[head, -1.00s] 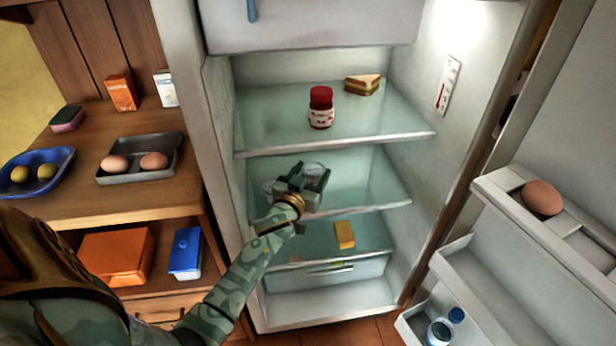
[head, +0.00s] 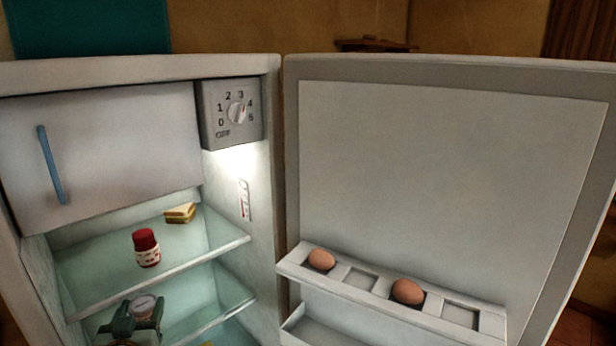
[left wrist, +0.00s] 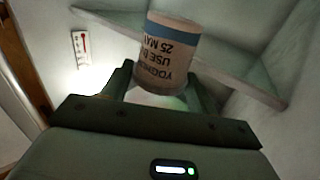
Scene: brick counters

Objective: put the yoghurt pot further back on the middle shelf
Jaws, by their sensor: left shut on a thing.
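The yoghurt pot (head: 145,306) shows in the head view as a round pale lid between the fingers of my left gripper (head: 136,318). In the left wrist view the pot (left wrist: 168,50) is pale with a blue band and printed use-by text, which reads upside down. The left gripper (left wrist: 158,88) is shut on it, one finger on each side. The pot is at the middle shelf (head: 208,314), below the top shelf's front edge. I cannot tell whether its base touches the shelf. The lower part of the gripper and my right gripper are out of the head view.
A red-lidded jar (head: 147,250) and a sandwich (head: 180,213) stand on the top shelf (head: 95,268), above the gripper. The fridge door (head: 440,190) is open at the right, with two eggs in its rack (head: 460,316). The visible right part of the middle shelf is clear.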

